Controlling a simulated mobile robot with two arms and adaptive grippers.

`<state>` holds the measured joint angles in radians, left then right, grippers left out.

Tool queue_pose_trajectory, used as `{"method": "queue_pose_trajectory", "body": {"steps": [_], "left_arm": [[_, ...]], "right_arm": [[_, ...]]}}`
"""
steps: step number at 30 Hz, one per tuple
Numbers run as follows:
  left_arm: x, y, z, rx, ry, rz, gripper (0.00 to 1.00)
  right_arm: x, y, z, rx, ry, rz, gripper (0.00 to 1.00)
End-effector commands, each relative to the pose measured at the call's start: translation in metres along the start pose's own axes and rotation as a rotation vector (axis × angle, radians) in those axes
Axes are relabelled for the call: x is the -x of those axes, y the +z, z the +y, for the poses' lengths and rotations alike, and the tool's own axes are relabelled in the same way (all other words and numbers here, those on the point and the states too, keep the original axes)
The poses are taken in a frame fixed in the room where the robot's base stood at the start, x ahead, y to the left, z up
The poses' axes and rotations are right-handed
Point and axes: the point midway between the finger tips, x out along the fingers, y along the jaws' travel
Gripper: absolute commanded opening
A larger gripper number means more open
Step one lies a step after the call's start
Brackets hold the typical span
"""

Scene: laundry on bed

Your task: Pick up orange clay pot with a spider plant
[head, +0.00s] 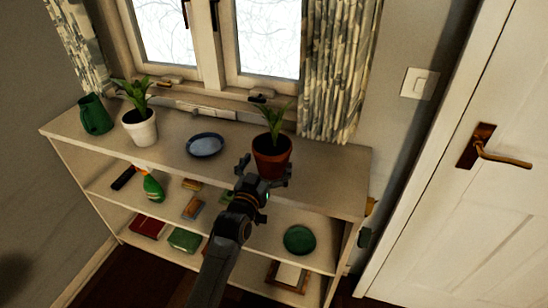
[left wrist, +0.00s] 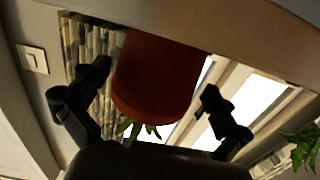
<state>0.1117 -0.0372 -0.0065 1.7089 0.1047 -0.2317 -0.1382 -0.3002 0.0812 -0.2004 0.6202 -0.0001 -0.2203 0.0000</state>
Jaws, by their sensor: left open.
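The orange clay pot (head: 271,160) with a spider plant (head: 273,122) stands upright on the top of the shelf unit, right of centre. My left gripper (head: 265,168) is open at the near side of the pot, its arm reaching up from below. In the left wrist view, which is upside down, the pot (left wrist: 158,75) shows between the two spread fingers of my left gripper (left wrist: 155,95). A gap shows on each side, with no visible finger contact. A few green leaf tips show beyond its rim. My right gripper is not in view.
On the shelf unit (head: 338,180) stand a blue plate (head: 205,145), a white pot with a plant (head: 140,128) and a green jug (head: 95,115). Lower shelves hold a spray bottle (head: 152,186), books and a green bowl (head: 299,240). A curtain (head: 340,70) hangs close behind the clay pot.

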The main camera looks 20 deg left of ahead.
Motion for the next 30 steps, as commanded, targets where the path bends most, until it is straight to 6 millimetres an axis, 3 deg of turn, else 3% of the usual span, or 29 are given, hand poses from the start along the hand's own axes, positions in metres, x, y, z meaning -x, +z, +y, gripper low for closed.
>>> {"method": "queue_pose_trajectory", "body": {"steps": [6, 16, 26, 30], "left_arm": [[-0.029, -0.004, 0.000, 0.001, 0.000, 0.001, 1.00], [-0.035, -0.003, 0.000, 0.000, -0.001, 0.000, 1.00], [-0.034, -0.003, 0.000, 0.000, -0.001, 0.000, 0.33], [-0.035, -0.007, 0.000, 0.000, -0.001, 0.009, 0.32]], "right_arm": [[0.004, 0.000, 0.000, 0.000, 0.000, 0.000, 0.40], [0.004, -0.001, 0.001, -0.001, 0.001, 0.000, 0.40], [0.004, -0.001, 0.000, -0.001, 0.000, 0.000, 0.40], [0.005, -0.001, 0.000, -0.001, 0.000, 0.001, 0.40]]}}
